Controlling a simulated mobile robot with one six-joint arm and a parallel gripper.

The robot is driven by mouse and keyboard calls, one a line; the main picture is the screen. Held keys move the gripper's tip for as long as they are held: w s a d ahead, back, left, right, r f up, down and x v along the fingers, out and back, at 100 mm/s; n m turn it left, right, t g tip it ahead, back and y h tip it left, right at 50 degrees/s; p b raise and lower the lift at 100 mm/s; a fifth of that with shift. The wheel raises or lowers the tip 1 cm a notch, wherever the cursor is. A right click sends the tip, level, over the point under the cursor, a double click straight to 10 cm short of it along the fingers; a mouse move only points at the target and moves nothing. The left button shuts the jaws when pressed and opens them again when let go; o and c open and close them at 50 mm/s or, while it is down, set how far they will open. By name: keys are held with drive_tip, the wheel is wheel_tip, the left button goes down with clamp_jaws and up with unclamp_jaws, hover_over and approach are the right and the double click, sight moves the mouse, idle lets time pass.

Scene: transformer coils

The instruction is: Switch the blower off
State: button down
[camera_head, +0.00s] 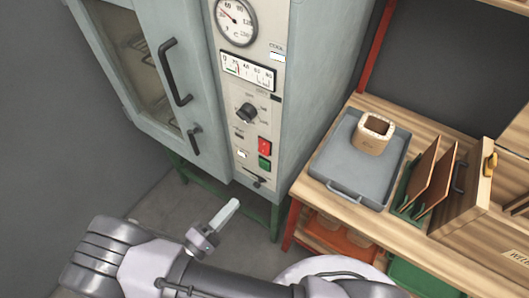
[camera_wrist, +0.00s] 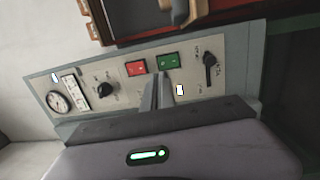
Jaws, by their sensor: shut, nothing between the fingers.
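The grey oven's control panel (camera_head: 251,110) carries a red button (camera_head: 264,146) and a green button (camera_head: 264,163) just below it. A black rotary knob (camera_head: 246,112) sits above them and a small black lever switch (camera_head: 257,181) at the bottom. In the wrist view the red button (camera_wrist: 136,68), green button (camera_wrist: 168,61), knob (camera_wrist: 106,90) and lever switch (camera_wrist: 210,67) all show. The labels are too small to read. My gripper (camera_head: 234,203) is shut and empty, in front of and below the panel. In the wrist view its fingertips (camera_wrist: 157,78) point towards the two buttons; contact cannot be told.
The oven door (camera_head: 160,60) with dark handles is closed, left of the panel.

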sight(262, 163)
drive_tip(key=shift+s+a+f+n+t+y, duration=0.2)
drive_tip(key=shift+a+f+n+t+y, duration=0.25)
drive_tip(key=shift+f+t, duration=0.25)
drive_tip(key=b+x, duration=0.3)
drive_tip(key=x, duration=1.1)
drive_tip(key=shift+r, duration=0.1)
